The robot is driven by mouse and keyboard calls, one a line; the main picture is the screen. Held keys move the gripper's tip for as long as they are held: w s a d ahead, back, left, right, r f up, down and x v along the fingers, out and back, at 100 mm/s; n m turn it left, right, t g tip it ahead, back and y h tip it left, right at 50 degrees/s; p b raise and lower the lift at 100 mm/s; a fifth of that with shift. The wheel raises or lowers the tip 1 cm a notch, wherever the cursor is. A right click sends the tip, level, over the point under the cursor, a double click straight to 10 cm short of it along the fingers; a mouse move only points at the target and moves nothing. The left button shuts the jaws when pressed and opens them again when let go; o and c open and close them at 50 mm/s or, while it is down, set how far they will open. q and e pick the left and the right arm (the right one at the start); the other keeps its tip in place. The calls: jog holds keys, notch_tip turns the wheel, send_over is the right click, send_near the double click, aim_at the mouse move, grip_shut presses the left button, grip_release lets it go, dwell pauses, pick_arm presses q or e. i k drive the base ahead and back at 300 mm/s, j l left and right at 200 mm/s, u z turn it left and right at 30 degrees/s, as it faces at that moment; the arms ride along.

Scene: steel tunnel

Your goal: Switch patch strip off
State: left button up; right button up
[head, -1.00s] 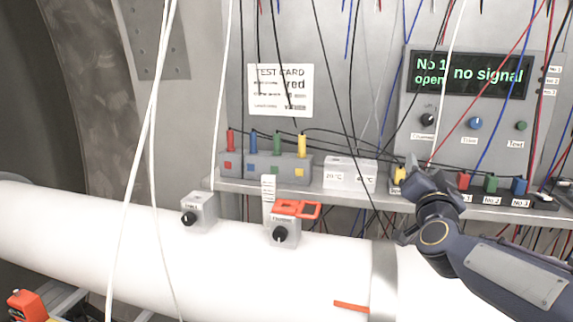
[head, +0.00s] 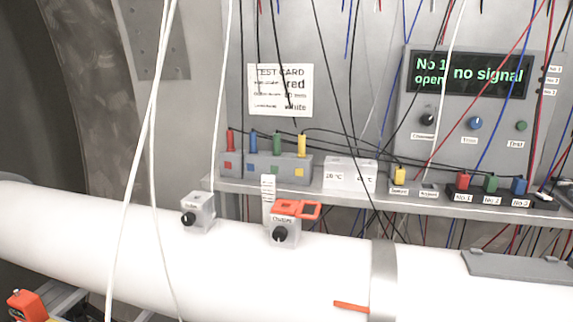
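A black strip (head: 499,201) lies on the right part of the shelf, with red (head: 463,180), green (head: 491,182) and blue (head: 519,185) plugs above labels No.1, No.2 and No.3. A small light-coloured part at its right end (head: 545,196) may be its switch; its position is too small to tell. A grey block (head: 238,168) on the left of the shelf holds red, blue, green and yellow plugs. I cannot tell for sure which of the two is the patch strip. The display (head: 470,73) reads "No 1 open" and "no signal". Neither of my grippers is in view.
A white pipe (head: 130,240) runs in front of the shelf (head: 400,203). Two knob boxes (head: 198,211) (head: 284,233) stand on it, and a grey plate (head: 515,266) lies at right. Loose cables and white cords (head: 150,130) hang before the wall.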

aim_at(543, 196)
jog(key=z, duration=1.35)
